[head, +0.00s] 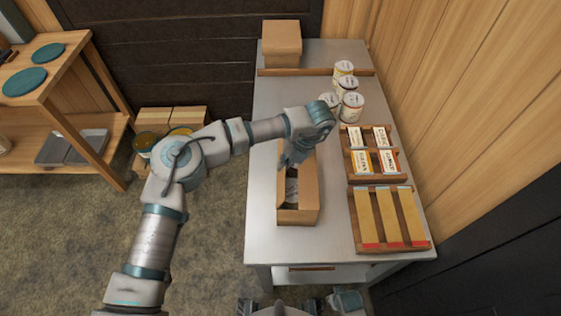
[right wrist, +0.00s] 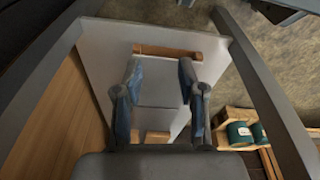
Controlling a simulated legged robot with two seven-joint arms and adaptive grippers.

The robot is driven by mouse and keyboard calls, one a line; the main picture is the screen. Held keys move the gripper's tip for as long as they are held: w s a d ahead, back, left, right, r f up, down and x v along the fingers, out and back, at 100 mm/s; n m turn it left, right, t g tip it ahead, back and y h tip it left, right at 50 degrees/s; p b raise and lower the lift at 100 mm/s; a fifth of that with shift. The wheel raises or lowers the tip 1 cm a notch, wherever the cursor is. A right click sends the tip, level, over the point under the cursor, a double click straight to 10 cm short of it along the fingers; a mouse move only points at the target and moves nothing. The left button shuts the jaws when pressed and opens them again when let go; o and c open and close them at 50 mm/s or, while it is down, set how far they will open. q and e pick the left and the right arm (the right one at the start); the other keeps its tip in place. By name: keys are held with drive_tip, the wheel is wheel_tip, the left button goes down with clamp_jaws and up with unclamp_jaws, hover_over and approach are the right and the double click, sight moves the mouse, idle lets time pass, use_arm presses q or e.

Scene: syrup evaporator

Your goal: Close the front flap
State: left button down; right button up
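An open brown cardboard box (head: 311,190) stands on the grey metal table. Its near end faces the table's front edge, and something pale shows inside. My left gripper (head: 290,160) points down over the box's far left part and hides it. I cannot tell whether it touches a flap or how far apart its fingers are. The front flap cannot be made out clearly from the box's near wall. My right gripper (right wrist: 160,70) is open and empty in the right wrist view, with its two fingers apart above a pale surface.
Several labelled cans (head: 351,106) stand beyond the box. A wooden rack of small packets (head: 371,161) and a wooden tray with long strips (head: 391,219) lie to its right. A closed carton (head: 281,42) stands at the far end. The table is clear left of the box.

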use_arm(q)
drive_tip(key=shift+d+f+y, duration=0.15)
drive_tip(key=shift+d+y, duration=0.25)
drive_tip(key=shift+y, duration=0.3)
drive_tip(key=shift+d+f+y+b, duration=0.15)
drive_tip(key=shift+y+b, duration=0.15)
drive_tip(key=shift+y, duration=0.1)
drive_tip(key=shift+d+y, duration=0.1)
drive_tip(key=shift+y, duration=0.3)
use_arm(e)
drive_tip(key=shift+w+r, duration=0.25)
drive_tip(key=shift+r, duration=0.3)
drive_tip(key=shift+w+r, duration=0.2)
drive_tip(key=shift+r, duration=0.35)
drive_tip(key=shift+s, duration=0.1)
use_arm(q)
drive_tip(key=c, duration=1.4)
unclamp_jaws()
use_arm(e)
drive_tip(key=shift+s+f, duration=0.15)
drive_tip(key=shift+s, duration=0.1)
use_arm(q)
drive_tip(key=shift+o, duration=0.2)
wheel_tip(320, 180, up, 10)
drive_tip(key=shift+d, duration=0.15)
use_arm(e)
drive_tip(key=shift+w, duration=0.15)
use_arm(q)
drive_tip(key=shift+f, duration=0.1)
